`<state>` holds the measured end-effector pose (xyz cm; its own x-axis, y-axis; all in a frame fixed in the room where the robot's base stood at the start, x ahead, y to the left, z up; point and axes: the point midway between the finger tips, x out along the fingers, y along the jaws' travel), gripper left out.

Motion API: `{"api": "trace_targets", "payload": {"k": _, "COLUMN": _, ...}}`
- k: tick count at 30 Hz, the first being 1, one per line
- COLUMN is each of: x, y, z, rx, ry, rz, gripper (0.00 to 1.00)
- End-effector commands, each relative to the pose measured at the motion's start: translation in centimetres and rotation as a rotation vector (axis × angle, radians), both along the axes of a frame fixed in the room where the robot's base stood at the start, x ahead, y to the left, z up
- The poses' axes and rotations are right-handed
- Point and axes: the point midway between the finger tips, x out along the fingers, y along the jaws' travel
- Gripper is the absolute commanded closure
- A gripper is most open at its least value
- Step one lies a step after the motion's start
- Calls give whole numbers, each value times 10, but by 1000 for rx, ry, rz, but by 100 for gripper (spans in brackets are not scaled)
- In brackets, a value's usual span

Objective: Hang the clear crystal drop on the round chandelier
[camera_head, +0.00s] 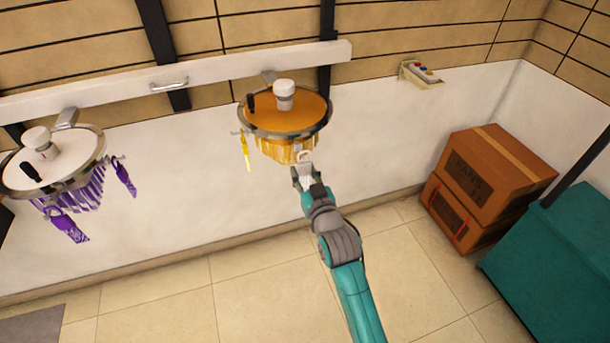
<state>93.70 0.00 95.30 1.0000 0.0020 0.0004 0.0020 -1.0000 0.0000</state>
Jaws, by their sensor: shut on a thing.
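My gripper (303,175) is at the end of my teal and grey arm, just below and in front of the amber chandelier (288,114). It is shut on a small pale piece with a curved top (305,156), which fits the clear crystal drop; its body is mostly hidden by the fingers. The amber chandelier is round, with an orange top, a metal rim and amber drops below. Whether the held piece touches its rim or drops I cannot tell. A second round chandelier (58,157) with a white top and purple drops hangs at the left.
A white rail (215,68) runs along the wall behind both chandeliers. A yellow drop (246,153) and purple drops (68,226) hang at the rims' sides. Cardboard boxes (490,175) and a teal cabinet (560,250) stand at the right. The floor between is clear.

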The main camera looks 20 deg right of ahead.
Motion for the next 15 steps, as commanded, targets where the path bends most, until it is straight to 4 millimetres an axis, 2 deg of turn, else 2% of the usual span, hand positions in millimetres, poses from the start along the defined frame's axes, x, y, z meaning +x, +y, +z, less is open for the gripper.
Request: {"api": "trace_targets", "payload": {"k": 15, "x": 7, "y": 0, "z": 0, "rx": 0, "ry": 0, "rz": 0, "gripper": 100}}
